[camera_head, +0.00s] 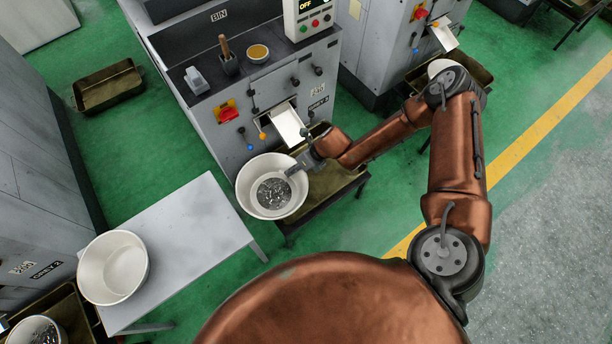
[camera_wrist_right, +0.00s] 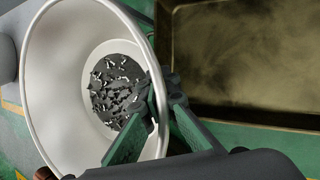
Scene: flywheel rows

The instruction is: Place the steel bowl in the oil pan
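The steel bowl (camera_head: 272,187) is pale, round and deep, with dark metal chips in its bottom. My right gripper (camera_head: 302,164) is at its right rim; in the wrist view the fingers (camera_wrist_right: 161,103) straddle the rim and look closed on it. The bowl also fills the left of the wrist view (camera_wrist_right: 60,70). The oil pan (camera_head: 327,187) is an olive, rectangular tray below the machine's chute, to the right of the bowl. In the wrist view its brownish floor (camera_wrist_right: 240,60) shows beside the bowl. The bowl hides part of the pan's left side. My left gripper is out of view.
A grey table (camera_head: 190,225) stands at left with an empty pale bowl (camera_head: 113,267) on it. The machine (camera_head: 235,125) with its white chute (camera_head: 287,124) stands behind the pan. Another pan (camera_head: 108,87) lies on the green floor at upper left.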

